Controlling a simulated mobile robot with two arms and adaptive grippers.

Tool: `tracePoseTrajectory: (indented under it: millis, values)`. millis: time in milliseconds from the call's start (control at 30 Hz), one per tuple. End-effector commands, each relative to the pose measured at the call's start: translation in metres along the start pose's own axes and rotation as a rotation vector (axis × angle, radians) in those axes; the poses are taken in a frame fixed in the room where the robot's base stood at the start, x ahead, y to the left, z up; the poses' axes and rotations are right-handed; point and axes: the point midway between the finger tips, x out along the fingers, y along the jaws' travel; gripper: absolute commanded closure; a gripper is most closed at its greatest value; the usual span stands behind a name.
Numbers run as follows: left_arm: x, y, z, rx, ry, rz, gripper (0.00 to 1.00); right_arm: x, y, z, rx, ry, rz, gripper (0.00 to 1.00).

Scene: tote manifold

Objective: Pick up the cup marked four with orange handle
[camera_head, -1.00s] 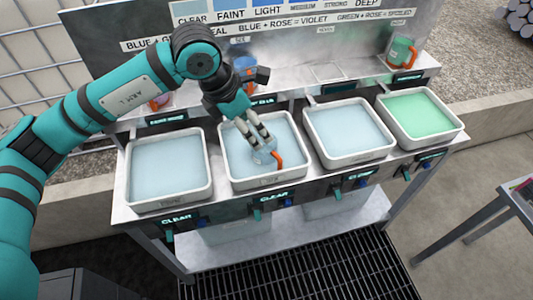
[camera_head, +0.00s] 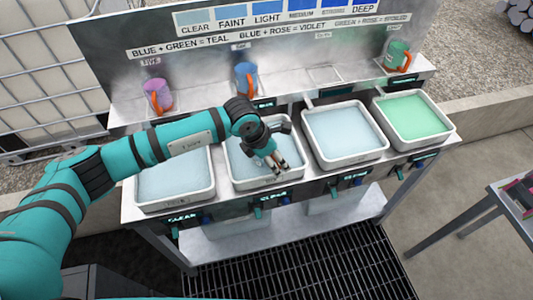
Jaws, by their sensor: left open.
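My left gripper (camera_head: 276,164) is open, low over the front part of the second tote (camera_head: 237,181), fingers pointing down toward its front rim. No clear cup shows there now; my gripper and arm cover part of that tote. On the back shelf stand a violet cup (camera_head: 154,91), a blue cup (camera_head: 243,75) and a green cup (camera_head: 397,52), each with an orange handle. I cannot read a four on any of them. The label above the violet cup seems to read FIVE. My right gripper is not in view.
A pale blue tote (camera_head: 211,192) stands left of the second one. Another pale tote (camera_head: 354,161) and a green-filled tote (camera_head: 432,141) stand to the right. An empty shelf spot (camera_head: 325,76) lies between the blue and green cups. A side table (camera_head: 492,201) stands at right.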

Motion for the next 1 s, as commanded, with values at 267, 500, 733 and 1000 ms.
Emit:
tracePoseTrajectory:
  millis: [267,500,733,1000]
  values:
    - [0.004,0.0,-0.0002,0.001,0.0,0.0,0.34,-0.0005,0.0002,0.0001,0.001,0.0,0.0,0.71]
    - [0.0036,0.0001,-0.0001,0.001,-0.001,0.0,0.66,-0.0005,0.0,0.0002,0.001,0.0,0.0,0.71]
    - [0.0035,0.0001,-0.0001,0.0,0.0,0.0,0.96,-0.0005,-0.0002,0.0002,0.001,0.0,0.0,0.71]
    - [0.0015,0.0005,0.0012,0.001,-0.002,0.001,1.0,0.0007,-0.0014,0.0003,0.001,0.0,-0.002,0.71]
